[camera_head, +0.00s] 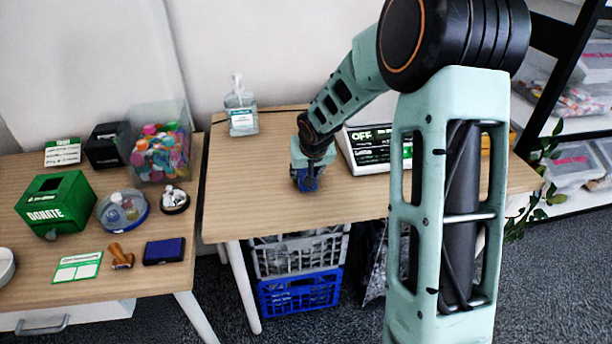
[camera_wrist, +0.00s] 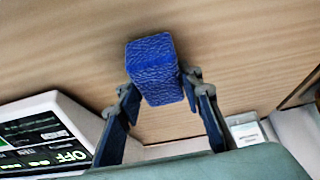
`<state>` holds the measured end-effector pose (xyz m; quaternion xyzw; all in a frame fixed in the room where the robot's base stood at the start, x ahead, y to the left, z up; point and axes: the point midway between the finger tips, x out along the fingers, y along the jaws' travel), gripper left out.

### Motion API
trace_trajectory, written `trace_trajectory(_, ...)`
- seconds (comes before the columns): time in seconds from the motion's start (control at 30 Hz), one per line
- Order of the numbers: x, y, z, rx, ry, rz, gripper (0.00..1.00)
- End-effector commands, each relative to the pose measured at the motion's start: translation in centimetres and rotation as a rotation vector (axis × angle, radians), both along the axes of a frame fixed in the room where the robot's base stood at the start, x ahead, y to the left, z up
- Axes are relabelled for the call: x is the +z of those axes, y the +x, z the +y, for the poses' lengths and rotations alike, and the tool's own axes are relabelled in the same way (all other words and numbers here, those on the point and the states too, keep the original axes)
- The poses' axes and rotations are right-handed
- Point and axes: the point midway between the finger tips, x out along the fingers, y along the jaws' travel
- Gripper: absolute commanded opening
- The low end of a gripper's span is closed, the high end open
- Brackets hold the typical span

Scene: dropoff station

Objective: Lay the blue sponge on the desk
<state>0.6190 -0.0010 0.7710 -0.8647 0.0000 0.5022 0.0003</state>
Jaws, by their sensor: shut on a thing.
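The blue sponge (camera_wrist: 152,68) is a small textured block between the two fingers of my gripper (camera_wrist: 158,98) in the wrist view. My gripper is shut on it. In the head view, my gripper (camera_head: 306,178) points down over the left part of the right-hand desk (camera_head: 258,188), and a bit of the sponge (camera_head: 307,184) shows below it. The sponge is close to the wooden top; I cannot tell whether it touches it.
A scale with a display (camera_head: 372,148) stands just right of my gripper. A sanitizer bottle (camera_head: 241,112) stands at the desk's back left. The left table holds a green donation box (camera_head: 57,203) and a bin of colourful caps (camera_head: 160,150). The desk's front left is clear.

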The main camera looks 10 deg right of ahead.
Motion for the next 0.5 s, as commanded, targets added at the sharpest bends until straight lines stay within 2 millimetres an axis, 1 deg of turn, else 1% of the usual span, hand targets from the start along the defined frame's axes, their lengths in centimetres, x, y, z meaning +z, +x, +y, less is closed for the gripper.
trace_trajectory(0.23,-0.03,0.05,0.0,0.001,0.0,-0.002,0.14)
trace_trajectory(0.37,-0.53,0.05,0.01,0.0,0.0,-0.002,0.14)
trace_trajectory(0.4,-0.32,0.05,0.01,0.0,0.0,-0.003,0.38)
trace_trajectory(0.5,-0.3,0.04,0.01,0.0,0.0,-0.002,0.49)
